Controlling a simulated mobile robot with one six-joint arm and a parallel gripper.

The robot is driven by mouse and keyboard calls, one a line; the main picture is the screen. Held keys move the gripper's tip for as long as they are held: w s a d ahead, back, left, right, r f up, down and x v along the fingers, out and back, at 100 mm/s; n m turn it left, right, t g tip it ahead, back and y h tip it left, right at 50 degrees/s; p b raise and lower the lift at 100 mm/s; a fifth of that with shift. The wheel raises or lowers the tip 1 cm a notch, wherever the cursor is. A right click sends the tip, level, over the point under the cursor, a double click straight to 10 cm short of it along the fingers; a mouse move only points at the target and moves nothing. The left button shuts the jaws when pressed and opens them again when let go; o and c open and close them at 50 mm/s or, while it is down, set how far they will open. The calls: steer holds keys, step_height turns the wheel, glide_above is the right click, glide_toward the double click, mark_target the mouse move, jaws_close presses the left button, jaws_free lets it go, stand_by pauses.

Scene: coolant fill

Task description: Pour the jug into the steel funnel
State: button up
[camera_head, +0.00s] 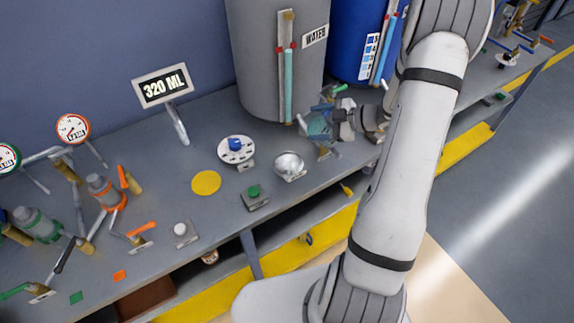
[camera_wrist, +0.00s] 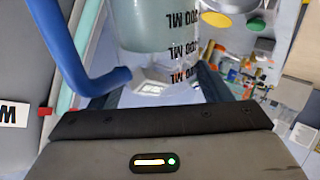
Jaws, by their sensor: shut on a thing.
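The jug (camera_head: 318,124) is a clear, teal-tinted vessel in front of the grey water tank, behind and to the right of the steel funnel. In the wrist view the jug (camera_wrist: 155,35) fills the top middle, with black ML marks and pale teal contents. My gripper (camera_head: 340,122) is shut on the jug; its contact is partly hidden. The steel funnel (camera_head: 289,164) is a shiny bowl on the bench, apart from the jug. I cannot tell the jug's exact tilt. A curved blue bar (camera_wrist: 72,55) shows beside it in the wrist view.
The grey WATER tank (camera_head: 265,60) and a blue tank (camera_head: 352,40) stand behind. A 320 ML sign (camera_head: 165,87), a white dial with a blue knob (camera_head: 236,150) and a green button box (camera_head: 255,197) are near the funnel. A yellow disc (camera_head: 206,183) marks clear bench.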

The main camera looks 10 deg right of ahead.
steer(key=shift+a+f+b, duration=0.15)
steer(key=shift+a+b, duration=0.1)
steer(key=shift+b, duration=0.2)
steer(key=shift+s+a+f+n+h+b, duration=0.25)
steer(key=shift+a+n+h+b, duration=0.3)
steer(key=shift+h+b, duration=0.5)
steer(key=shift+d+f+b, duration=0.1)
steer(key=shift+b, duration=0.2)
steer(key=shift+s+a+f+n+t+h+b, duration=0.15)
steer(key=shift+a+f+n+h+b, duration=0.55)
steer(key=shift+b, duration=1.5)
steer(key=shift+s+a+f+n+t+h+b, duration=0.15)
steer(key=shift+a+f+n+h+b, duration=0.4)
steer(key=shift+b, duration=1.65)
steer(key=shift+s+a+f+h+b, duration=0.2)
steer(key=shift+a+f+h+b, duration=0.1)
steer(key=shift+a+h+b, duration=0.25)
steer(key=shift+s+a+f+h+b, duration=0.15)
steer(key=shift+a+f+h+b, duration=0.15)
steer(key=shift+a+h+b, duration=0.2)
steer(key=shift+s+a+f+n+t+h+b, duration=0.15)
steer(key=shift+a+f+n+t+h+b, duration=0.3)
steer(key=shift+b, duration=0.65)
